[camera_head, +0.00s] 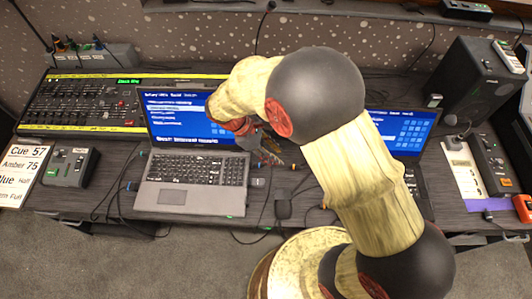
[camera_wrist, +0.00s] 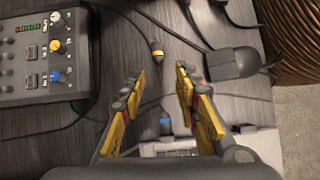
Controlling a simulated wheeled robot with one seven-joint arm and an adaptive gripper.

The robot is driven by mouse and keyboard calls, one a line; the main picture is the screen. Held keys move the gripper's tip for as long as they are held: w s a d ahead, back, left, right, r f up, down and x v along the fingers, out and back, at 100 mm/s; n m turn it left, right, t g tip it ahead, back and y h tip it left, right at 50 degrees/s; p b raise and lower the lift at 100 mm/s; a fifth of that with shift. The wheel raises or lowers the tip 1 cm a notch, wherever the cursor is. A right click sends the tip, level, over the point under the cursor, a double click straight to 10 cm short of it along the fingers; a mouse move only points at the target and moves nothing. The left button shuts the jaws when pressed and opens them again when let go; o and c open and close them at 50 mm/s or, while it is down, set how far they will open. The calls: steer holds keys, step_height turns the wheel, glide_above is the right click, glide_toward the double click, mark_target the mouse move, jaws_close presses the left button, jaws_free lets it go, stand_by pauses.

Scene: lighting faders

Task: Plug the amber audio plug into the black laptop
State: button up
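The black laptop (camera_head: 402,132) stands open at the right of the desk, its blue screen partly showing. My arm hides most of its keyboard and its left side. The amber-banded plug (camera_wrist: 157,49) lies on the desk with a dark cable in the wrist view, beyond my fingertips and roughly between their lines. In the head view, my gripper (camera_head: 270,150) is beside the grey laptop's screen.
The grey laptop (camera_head: 190,180) stands open left of my gripper. A black block with a cable (camera_wrist: 232,63) lies right of my fingers, a small mixer (camera_wrist: 40,55) left. A lighting console (camera_head: 80,105) fills the far left.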

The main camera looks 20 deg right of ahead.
mark_target(293, 166)
steer(key=shift+n, duration=0.5)
steer(key=shift+d+r+b+x, duration=0.15)
steer(key=shift+b+x, duration=0.6)
steer(key=shift+x, duration=0.7)
steer(key=shift+d+r+b+x, duration=0.1)
steer(key=shift+d+b+x, duration=0.1)
steer(key=shift+b+x, duration=0.9)
steer(key=shift+d+r+b+x, duration=0.15)
steer(key=shift+b+x, duration=0.25)
steer(key=shift+x, duration=1.35)
steer(key=shift+f, duration=0.1)
steer(key=c, duration=0.8)
jaws_close()
